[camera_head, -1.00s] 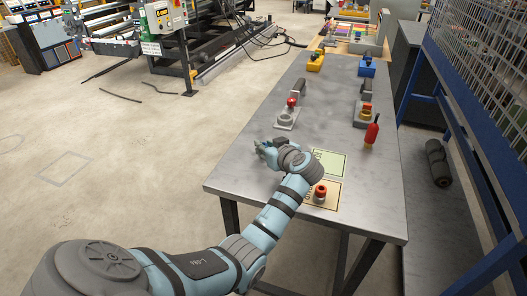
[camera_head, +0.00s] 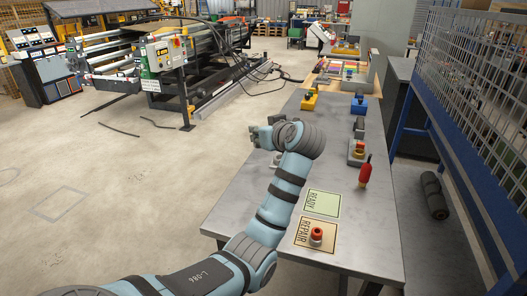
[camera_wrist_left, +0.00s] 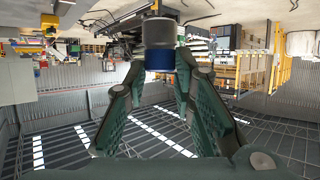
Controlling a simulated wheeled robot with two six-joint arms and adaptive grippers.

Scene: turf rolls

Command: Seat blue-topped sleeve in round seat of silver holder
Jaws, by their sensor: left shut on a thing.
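The blue-topped sleeve (camera_wrist_left: 159,58) shows in the left wrist view as a grey cylinder with a blue end, between my left fingertips. My left gripper (camera_wrist_left: 161,70) is shut on it at the blue end. In the head view my left gripper (camera_head: 258,136) is at the left edge of the table, and the sleeve is hidden there. A silver holder (camera_head: 277,160) shows only in part, behind and below my left wrist. Its round seat is hidden by my arm. My right gripper is not in view.
A red-handled thing (camera_head: 364,172) and a grey holder (camera_head: 356,158) stand at the right.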

